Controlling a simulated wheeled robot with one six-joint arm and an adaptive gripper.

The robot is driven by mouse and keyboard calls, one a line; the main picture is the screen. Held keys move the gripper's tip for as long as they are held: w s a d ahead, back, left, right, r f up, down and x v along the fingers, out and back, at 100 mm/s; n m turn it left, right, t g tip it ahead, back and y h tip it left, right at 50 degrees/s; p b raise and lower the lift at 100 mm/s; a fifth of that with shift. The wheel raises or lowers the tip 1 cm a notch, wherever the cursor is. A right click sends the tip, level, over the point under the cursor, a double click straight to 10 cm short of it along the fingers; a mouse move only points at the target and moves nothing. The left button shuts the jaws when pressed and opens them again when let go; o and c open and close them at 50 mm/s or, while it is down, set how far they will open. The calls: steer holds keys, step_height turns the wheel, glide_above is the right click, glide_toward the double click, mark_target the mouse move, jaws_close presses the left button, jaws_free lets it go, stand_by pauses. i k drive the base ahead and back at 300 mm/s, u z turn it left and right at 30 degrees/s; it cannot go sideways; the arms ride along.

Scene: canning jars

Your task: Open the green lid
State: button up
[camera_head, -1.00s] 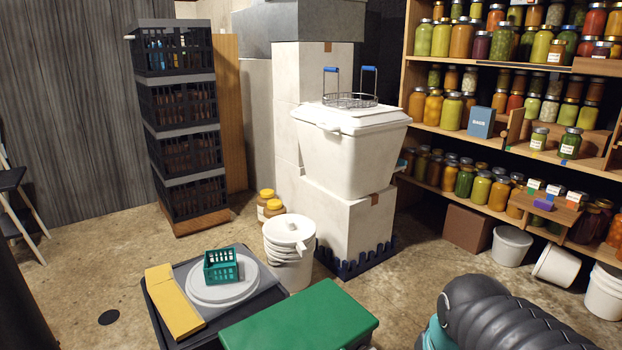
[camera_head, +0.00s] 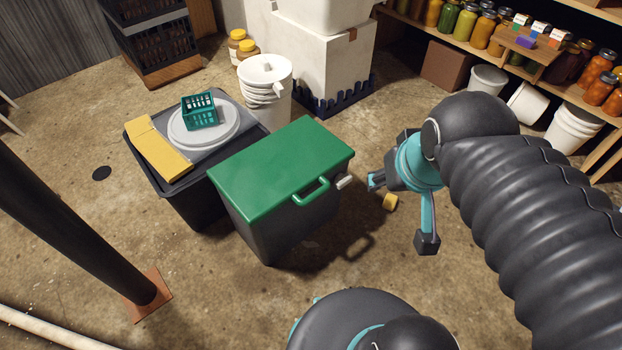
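The green lid (camera_head: 275,165) lies flat and shut on a dark grey box (camera_head: 285,228) on the floor. A green loop handle (camera_head: 311,192) sticks out from the lid's front edge. A small pale piece (camera_head: 344,182) shows at the box's right corner. My gripper (camera_head: 401,211) is to the right of the box, apart from lid and handle. Its two fingers are spread wide with nothing between them that I can see as held. How far it is above the floor is hard to tell.
A black tote (camera_head: 190,205) left of the box bears a yellow board (camera_head: 157,150), a grey disc (camera_head: 228,128) and a teal basket (camera_head: 199,112). A white bucket (camera_head: 265,85) stands behind. A small yellow object (camera_head: 390,202) is near my gripper. Floor in front is open.

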mark_target(262, 178)
steer(key=z, duration=2.25)
steer(key=k, duration=1.1)
steer(key=u, duration=1.65)
steer(key=i, duration=0.5)
